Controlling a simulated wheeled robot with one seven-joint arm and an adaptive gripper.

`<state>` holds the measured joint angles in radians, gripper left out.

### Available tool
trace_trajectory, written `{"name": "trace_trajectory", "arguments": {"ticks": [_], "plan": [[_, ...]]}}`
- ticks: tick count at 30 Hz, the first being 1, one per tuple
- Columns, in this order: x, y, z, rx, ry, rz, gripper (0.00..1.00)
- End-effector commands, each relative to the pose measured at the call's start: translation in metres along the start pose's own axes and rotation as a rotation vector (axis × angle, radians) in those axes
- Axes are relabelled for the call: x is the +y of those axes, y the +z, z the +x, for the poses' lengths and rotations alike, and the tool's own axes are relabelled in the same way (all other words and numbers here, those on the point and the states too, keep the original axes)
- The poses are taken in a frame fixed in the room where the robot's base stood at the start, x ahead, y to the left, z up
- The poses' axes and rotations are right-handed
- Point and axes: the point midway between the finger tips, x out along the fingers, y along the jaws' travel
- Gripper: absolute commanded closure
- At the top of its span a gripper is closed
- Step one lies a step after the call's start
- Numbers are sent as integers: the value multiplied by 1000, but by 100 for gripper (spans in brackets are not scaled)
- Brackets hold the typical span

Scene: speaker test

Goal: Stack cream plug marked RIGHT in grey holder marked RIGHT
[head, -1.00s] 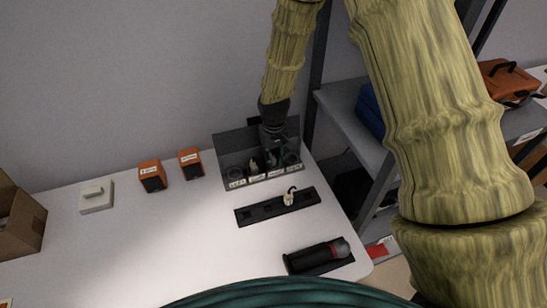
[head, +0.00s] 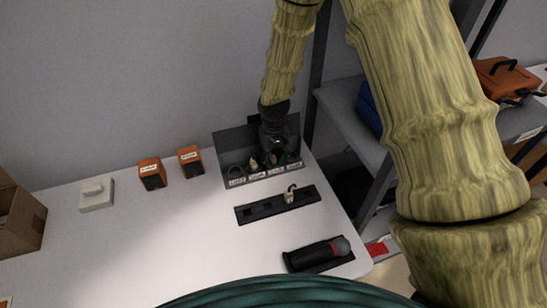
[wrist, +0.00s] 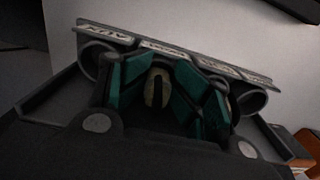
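A dark grey tray (head: 230,150) stands at the back right of the table, with small white labels along its front edge. In it are two cream plugs, the left one (head: 253,163) and a right one (wrist: 157,87), between dark round grey holders (wrist: 94,60) (wrist: 252,100). The label lettering is too small or tilted to read surely. My gripper (wrist: 160,92) reaches down into the tray. Its teal fingers are apart, either side of the right plug; I cannot tell whether they touch it. The left plug is mostly hidden in the wrist view.
A black slotted strip (head: 255,210) lies in front of the tray, with a cream piece (head: 289,196) on it. Two orange boxes (head: 152,173) (head: 190,160) and a white block (head: 96,194) stand left. The table's middle is clear.

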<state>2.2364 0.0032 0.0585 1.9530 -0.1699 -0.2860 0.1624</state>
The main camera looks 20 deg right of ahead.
Motion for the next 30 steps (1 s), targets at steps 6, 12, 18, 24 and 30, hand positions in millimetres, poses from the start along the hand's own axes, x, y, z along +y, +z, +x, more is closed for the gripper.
{"name": "trace_trajectory", "arguments": {"ticks": [6, 12, 18, 24, 30], "plan": [[0, 3, 3, -7, 0, 0, 58], [0, 3, -4, -6, 0, 0, 58], [0, 1, -24, -2, 0, 0, 58], [0, 0, -52, 1, 0, -1, 58], [0, 0, -80, 1, 0, -1, 58]]}}
